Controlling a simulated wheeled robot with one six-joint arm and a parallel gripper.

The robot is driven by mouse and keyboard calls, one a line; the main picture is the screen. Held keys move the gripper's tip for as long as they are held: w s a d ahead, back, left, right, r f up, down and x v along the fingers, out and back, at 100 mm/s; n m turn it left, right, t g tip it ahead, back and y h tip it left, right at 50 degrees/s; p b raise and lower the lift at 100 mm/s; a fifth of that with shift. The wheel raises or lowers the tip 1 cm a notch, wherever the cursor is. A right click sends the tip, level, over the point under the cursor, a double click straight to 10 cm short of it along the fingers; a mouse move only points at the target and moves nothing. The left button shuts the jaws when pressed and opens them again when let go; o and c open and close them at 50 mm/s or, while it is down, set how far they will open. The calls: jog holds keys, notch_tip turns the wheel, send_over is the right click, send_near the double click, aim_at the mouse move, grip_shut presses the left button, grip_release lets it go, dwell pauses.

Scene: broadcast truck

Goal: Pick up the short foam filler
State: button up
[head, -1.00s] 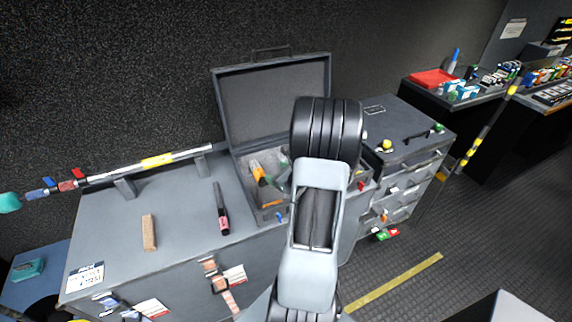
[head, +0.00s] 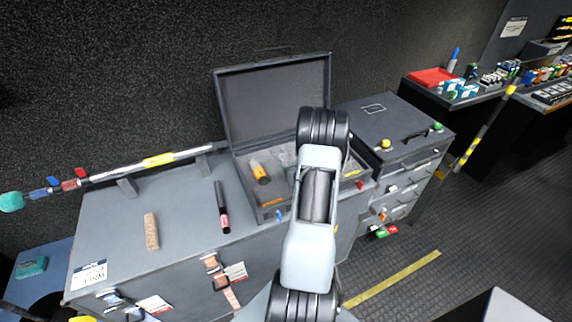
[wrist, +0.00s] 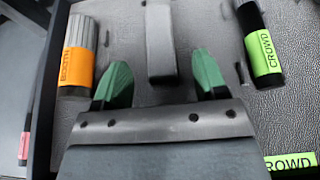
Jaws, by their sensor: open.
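A short grey block (wrist: 160,42), which looks like the foam filler, lies in the open case (head: 268,216). In the wrist view it stands lengthwise between the green fingertips of my gripper (wrist: 161,76). My gripper is open, with a gap on each side of the block. The near end of the block sits level with the fingertips; I cannot tell the height between them. In the head view my arm hides the gripper and most of the case's right part.
An orange-banded grey cylinder (wrist: 77,58) lies left of the block, and a black cylinder with a green CROWD label (wrist: 262,50) lies right. The case's raised lid (head: 275,100) stands behind. A brown block (head: 151,231) and a black-and-pink marker (head: 222,210) lie on the bench.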

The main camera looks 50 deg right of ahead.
aim_at(286, 161)
jog(key=shift+p+x, duration=0.7)
jog(key=shift+x, duration=1.8)
jog(key=shift+s, duration=0.1)
jog(key=c, duration=1)
jog(key=shift+r, duration=0.1)
